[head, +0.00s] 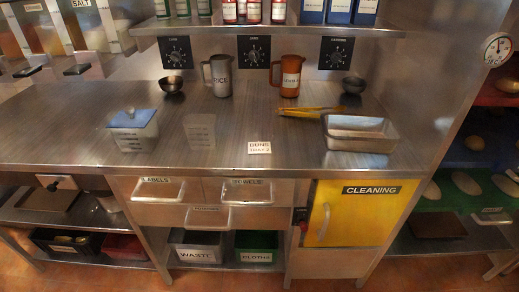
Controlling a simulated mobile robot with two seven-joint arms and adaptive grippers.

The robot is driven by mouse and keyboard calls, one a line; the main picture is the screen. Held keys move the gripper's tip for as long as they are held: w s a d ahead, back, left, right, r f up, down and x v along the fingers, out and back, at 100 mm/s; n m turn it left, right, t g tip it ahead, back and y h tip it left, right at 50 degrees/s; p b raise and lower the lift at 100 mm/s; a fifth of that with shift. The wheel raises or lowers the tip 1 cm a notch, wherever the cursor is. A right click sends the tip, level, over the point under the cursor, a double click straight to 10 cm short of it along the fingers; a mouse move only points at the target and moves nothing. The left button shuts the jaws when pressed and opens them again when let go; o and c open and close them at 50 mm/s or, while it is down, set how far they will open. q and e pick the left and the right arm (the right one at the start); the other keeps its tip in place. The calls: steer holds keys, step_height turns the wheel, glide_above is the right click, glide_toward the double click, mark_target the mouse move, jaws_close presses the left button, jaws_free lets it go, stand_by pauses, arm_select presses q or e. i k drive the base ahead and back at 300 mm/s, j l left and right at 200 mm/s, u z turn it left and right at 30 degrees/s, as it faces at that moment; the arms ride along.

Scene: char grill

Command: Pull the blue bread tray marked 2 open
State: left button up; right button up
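A blue bread tray (470,155) sits on the middle level of the rack at the right edge of the head view. A small white card (259,147) on the counter reads "BUNS TRAY 2". Neither of my grippers is in view.
A red level (494,95) lies above the blue tray and a green one (463,194) with buns below. The steel counter (230,120) holds jugs, bowls, yellow tongs (308,112) and a metal pan (358,145). A yellow "CLEANING" door (358,215) is below.

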mark_target(501, 135)
steer(key=l+z, duration=0.35)
steer(key=z, duration=0.15)
steer(key=i+l+z, duration=0.1)
steer(key=l+z, duration=0.25)
steer(key=z, duration=0.15)
steer(key=i+l+z, duration=0.15)
steer(key=l+z, duration=0.2)
steer(key=z, duration=0.15)
